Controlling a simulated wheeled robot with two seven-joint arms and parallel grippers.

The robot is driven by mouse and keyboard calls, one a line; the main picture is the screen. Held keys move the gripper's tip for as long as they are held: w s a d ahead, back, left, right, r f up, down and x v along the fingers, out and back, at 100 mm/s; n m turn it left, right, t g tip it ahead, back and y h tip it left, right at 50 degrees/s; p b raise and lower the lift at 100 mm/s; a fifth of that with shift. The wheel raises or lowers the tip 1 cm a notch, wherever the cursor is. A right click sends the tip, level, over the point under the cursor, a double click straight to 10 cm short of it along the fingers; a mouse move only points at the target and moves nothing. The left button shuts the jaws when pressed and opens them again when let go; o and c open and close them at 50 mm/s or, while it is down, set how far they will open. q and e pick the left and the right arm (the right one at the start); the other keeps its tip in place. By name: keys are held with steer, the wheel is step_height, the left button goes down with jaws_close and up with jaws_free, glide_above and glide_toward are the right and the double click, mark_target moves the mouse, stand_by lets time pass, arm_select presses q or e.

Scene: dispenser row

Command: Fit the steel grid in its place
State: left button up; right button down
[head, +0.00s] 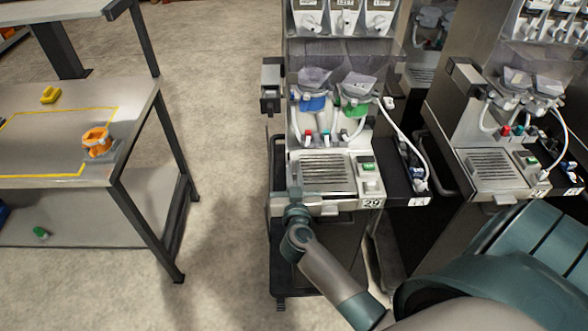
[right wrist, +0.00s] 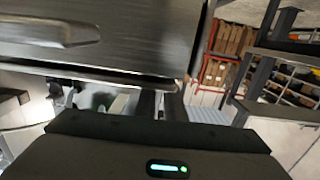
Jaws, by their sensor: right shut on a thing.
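The steel grid (head: 326,173), a slotted metal plate, lies over the drip tray area at the front of the dispenser marked 29 (head: 372,203). It looks roughly level there; I cannot tell whether it is fully seated. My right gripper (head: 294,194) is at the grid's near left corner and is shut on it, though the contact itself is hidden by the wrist. In the right wrist view, the right gripper's fingers (right wrist: 158,104) reach up to a brushed steel surface (right wrist: 110,35) that fills the top left. My left gripper is not in view.
A second dispenser with its own grid (head: 490,164) stands at the right. A workbench (head: 60,183) at the left carries an orange part (head: 96,142) and a yellow part (head: 49,95). Open floor (head: 225,120) lies between bench and dispensers. A side tray with a hose adjoins dispenser 29.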

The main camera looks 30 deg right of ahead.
steer(key=shift+f, duration=0.6)
steer(key=c, duration=1.8)
jaws_free()
steer(key=shift+o, duration=0.2)
steer(key=shift+s, duration=0.1)
steer(key=f+b+v, duration=0.1)
steer(key=b+v, duration=0.2)
steer(key=v, duration=1.4)
steer(key=shift+r, duration=0.5)
steer(key=shift+s, duration=0.1)
